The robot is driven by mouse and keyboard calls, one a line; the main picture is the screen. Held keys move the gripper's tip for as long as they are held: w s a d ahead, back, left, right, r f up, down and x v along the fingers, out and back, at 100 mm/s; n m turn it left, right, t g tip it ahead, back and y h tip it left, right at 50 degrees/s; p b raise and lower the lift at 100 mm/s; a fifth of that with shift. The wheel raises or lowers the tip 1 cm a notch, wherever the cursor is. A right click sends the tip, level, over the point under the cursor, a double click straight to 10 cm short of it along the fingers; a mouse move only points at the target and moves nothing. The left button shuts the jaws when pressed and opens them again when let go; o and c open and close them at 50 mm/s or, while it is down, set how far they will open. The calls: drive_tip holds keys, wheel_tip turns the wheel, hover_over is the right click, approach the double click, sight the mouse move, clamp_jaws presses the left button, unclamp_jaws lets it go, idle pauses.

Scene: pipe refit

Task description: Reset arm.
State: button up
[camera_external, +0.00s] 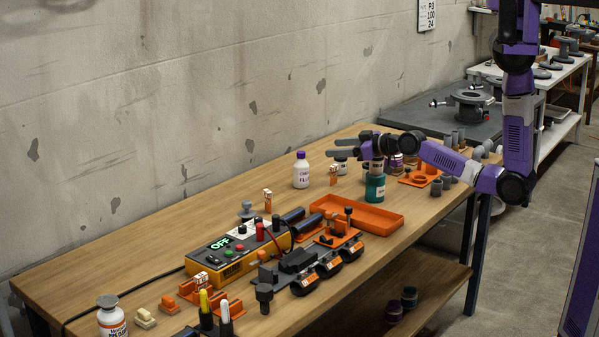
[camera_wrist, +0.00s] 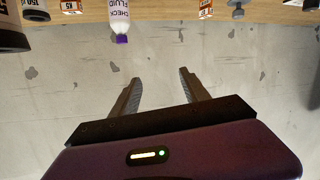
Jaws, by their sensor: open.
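My gripper (camera_external: 343,148) is above the far part of the wooden workbench (camera_external: 225,212), reaching left toward the wall. My purple arm comes in from the upper right. In the wrist view my gripper (camera_wrist: 157,85) has its two dark fingers spread apart with nothing between them. A white bottle with a purple cap, labelled check fluid (camera_external: 301,171), stands on the bench left of and below my gripper. It also shows upside down in the wrist view (camera_wrist: 119,18), beyond the fingers. A teal-green container (camera_external: 375,188) stands under my forearm near the gripper.
An orange tray (camera_external: 372,217) lies mid-bench. A yellow box reading OFF (camera_external: 232,257) sits nearer, with black and orange parts around it. Small grey cylinders (camera_external: 447,181) stand by an orange plate (camera_external: 419,177) at right. The concrete wall (camera_external: 180,110) is behind the bench.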

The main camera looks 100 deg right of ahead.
drive_tip(key=s+a+f+n+y+b, duration=0.1)
drive_tip(key=s+a+f+b, duration=0.1)
drive_tip(key=a, duration=0.5)
drive_tip(key=s+a+f+n+t+y+b, duration=0.1)
drive_tip(key=s+a+f+b, duration=0.1)
drive_tip(key=s+a+f, duration=0.2)
drive_tip(key=s+a+f+n+y+b, duration=0.1)
drive_tip(key=s+a+f+y+b, duration=0.1)
drive_tip(key=a, duration=0.8)
drive_tip(key=shift+s+f+n+t+b, duration=0.4)
drive_tip(key=shift+s+f+b, duration=0.2)
drive_tip(key=shift+s+f, duration=0.5)
drive_tip(key=s+a+r+n+y+b, duration=0.1)
drive_tip(key=s+a+y+b, duration=0.4)
drive_tip(key=s+a, duration=0.7)
drive_tip(key=a+b, duration=0.1)
drive_tip(key=a, duration=0.2)
drive_tip(key=shift+s+a+r+t, duration=0.15)
drive_tip(key=shift+a+r+t, duration=0.1)
drive_tip(key=shift+t, duration=0.05)
